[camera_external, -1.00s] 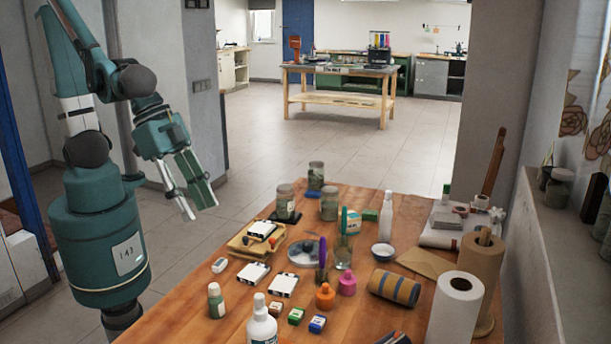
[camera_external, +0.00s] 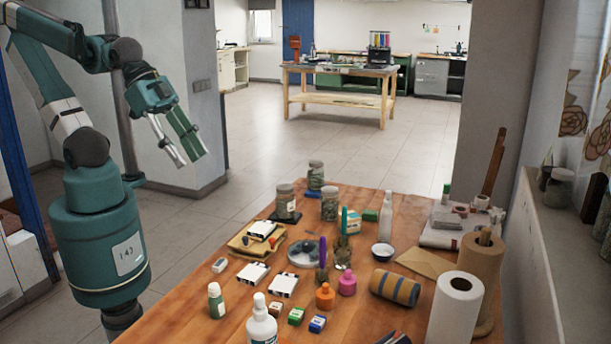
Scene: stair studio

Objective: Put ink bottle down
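My gripper (camera_external: 192,158) hangs in the air at the left, above and beyond the table's left edge. Its two fingers are apart, and nothing shows between them.
The wooden table (camera_external: 190,318) is crowded with jars, small boxes and a white squeeze bottle (camera_external: 262,322). A striped roll (camera_external: 394,287) and a paper towel roll (camera_external: 455,308) are at the right. The table's left edge strip is bare.

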